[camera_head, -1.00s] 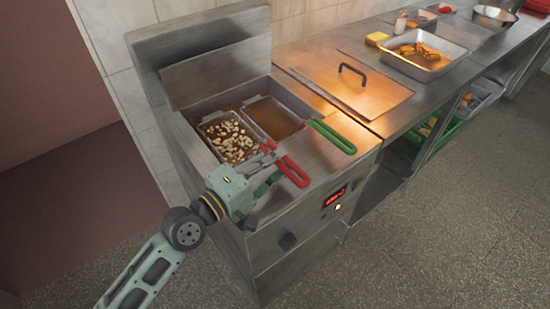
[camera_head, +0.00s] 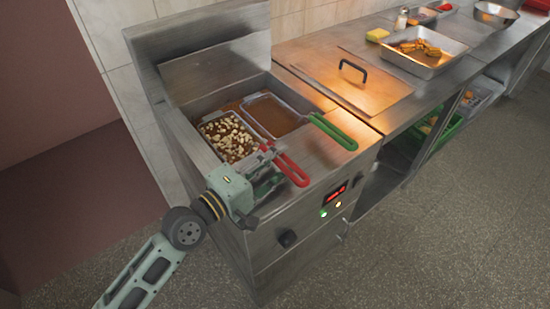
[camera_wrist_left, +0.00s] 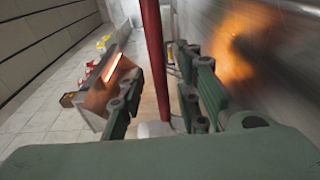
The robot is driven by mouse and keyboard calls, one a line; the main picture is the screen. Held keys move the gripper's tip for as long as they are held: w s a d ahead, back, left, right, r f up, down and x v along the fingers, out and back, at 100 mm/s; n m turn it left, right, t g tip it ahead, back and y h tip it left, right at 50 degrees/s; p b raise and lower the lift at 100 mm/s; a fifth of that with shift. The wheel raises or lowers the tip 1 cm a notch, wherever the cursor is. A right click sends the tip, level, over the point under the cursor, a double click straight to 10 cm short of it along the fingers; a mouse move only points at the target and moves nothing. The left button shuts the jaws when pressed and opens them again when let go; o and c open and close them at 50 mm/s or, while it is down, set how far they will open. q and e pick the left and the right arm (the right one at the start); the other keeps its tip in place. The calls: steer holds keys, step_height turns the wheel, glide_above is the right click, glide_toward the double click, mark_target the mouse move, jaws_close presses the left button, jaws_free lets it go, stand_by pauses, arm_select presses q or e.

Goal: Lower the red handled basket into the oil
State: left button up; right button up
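The basket with the red handle (camera_head: 288,167) sits in the left well of the fryer. Its pale food pieces (camera_head: 229,137) lie with dark brown oil showing between them. The handle reaches out over the fryer's front ledge. My left gripper (camera_head: 268,168) is at the handle's basket end. In the left wrist view the red handle (camera_wrist_left: 154,55) passes between the two fingers, with gaps visible on both sides, so the gripper looks open around it. The fingers hide part of the basket's front edge. My right gripper is not in view.
A second basket with a green handle (camera_head: 333,132) sits in the right well, in brown oil (camera_head: 273,116). A metal lid (camera_head: 362,88) and a tray of food (camera_head: 424,60) lie on the counter to the right. The floor in front is clear.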

arm_select(q)
steer(key=shift+f, duration=0.2)
steer(key=shift+s+a, duration=0.35)
steer(key=shift+a, duration=0.1)
steer(key=v, duration=1.1)
steer(key=shift+d+r, duration=0.1)
